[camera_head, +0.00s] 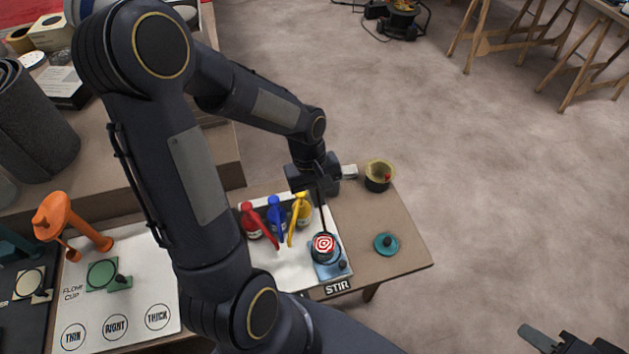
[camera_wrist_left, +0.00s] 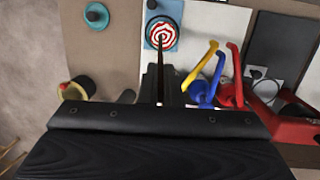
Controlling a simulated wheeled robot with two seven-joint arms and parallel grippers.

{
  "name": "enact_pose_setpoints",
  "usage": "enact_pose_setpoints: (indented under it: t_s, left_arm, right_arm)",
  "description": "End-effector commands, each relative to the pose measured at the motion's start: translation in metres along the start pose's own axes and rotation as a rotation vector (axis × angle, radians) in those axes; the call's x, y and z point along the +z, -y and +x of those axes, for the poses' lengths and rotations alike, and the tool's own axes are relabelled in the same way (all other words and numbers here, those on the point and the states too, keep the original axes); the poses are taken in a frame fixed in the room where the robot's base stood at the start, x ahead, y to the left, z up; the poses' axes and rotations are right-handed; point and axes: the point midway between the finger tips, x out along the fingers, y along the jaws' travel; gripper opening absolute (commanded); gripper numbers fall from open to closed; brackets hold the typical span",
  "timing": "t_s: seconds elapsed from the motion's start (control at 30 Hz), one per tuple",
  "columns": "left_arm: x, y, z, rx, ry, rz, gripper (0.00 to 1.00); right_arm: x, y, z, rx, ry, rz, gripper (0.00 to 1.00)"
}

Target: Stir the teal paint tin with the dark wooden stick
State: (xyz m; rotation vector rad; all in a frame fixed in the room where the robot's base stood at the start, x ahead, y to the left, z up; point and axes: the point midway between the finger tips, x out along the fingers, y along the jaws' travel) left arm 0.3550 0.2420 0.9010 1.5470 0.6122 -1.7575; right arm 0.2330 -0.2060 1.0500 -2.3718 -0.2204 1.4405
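The open paint tin (camera_head: 323,259) stands on a blue base at the STIR label, with a red-and-white swirl on its paint; it also shows at the top of the left wrist view (camera_wrist_left: 162,46). A teal lid (camera_head: 386,244) lies to its right. My left gripper (camera_head: 320,184) is above the tin, shut on the dark wooden stick (camera_head: 321,212). The stick reaches down from the fingers to the swirl, also in the left wrist view (camera_wrist_left: 170,60); how deep its tip sits cannot be told. My right gripper (camera_head: 572,343) is at the lower right edge, partly cut off, fingers apart and empty.
Red (camera_head: 258,224), blue (camera_head: 277,212) and yellow (camera_head: 301,208) handled bottles stand close left of the tin. A dark pot with a yellow rim (camera_head: 379,178) stands at the table's back right. An orange tool (camera_head: 70,220) and flow-cup board (camera_head: 145,290) are left. Bare tabletop surrounds the lid.

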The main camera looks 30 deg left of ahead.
Motion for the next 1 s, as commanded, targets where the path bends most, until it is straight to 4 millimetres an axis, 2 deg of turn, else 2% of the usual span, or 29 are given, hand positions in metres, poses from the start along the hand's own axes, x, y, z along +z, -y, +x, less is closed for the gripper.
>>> enact_pose_setpoints:
  t_s: [0.73, 1.0]
  left_arm:
    - [-0.021, 0.012, 0.048, -0.001, 0.0, 0.0, 0.0]
    - [-0.021, 0.011, 0.07, -0.001, 0.0, 0.003, 0.0]
  right_arm:
    - [0.016, -0.015, 0.032, 0.0, 0.0, 0.0, 0.36]
    - [0.025, -0.022, 0.049, 0.0, 0.0, 0.0, 0.36]
